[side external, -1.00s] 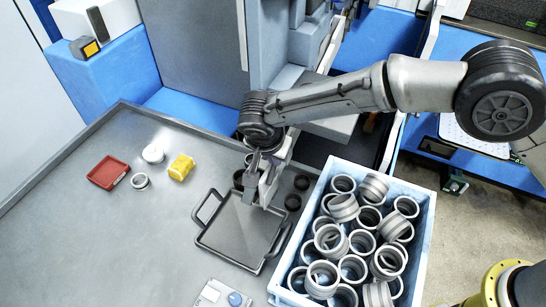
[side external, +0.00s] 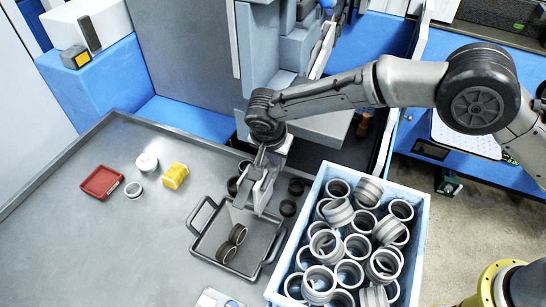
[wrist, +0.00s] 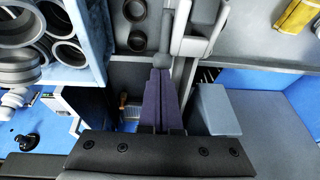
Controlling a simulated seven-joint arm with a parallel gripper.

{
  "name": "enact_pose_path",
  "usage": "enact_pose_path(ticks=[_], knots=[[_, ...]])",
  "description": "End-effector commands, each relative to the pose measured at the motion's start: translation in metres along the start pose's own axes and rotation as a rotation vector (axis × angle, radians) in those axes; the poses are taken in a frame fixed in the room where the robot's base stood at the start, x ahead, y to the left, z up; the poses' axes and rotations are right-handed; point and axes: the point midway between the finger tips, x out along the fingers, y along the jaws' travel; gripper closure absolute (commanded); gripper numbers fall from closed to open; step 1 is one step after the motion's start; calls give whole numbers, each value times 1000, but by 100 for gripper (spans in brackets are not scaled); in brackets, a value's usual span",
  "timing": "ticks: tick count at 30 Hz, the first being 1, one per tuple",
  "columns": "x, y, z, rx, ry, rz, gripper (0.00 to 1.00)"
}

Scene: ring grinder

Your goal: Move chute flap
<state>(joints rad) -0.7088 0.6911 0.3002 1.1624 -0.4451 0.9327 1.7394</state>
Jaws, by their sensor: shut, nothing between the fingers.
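My gripper (side external: 261,160) is above the light grey chute (side external: 264,193) at the machine front, over the far end of the black-rimmed tray (side external: 211,247). In the wrist view my gripper's dark purple fingers (wrist: 161,85) are together and empty. A grey rod with a rounded end (wrist: 164,60) lies right at the fingertips; I cannot tell if they touch or if it belongs to the flap. The flap itself is not clearly distinguishable. Two dark rings (side external: 232,244) lean inside the tray.
A blue crate full of metal rings (side external: 352,245) stands right of the tray. Dark round pieces (side external: 288,208) sit beside the chute. A red dish (side external: 101,182), white jar (side external: 147,162), yellow block (side external: 175,176) and small ring (side external: 133,190) lie left. The table between is clear.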

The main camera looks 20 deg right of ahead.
Motion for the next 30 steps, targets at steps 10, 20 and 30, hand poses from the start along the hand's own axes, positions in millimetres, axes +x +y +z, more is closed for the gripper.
enact_pose_path(ticks=[10, 20, 30], knots=[[2, 0, -1, 0, 0, 0, 100], [-3, 0, -2, 0, 0, -2, 100], [-62, 3, -15, 2, 1, -5, 100]])
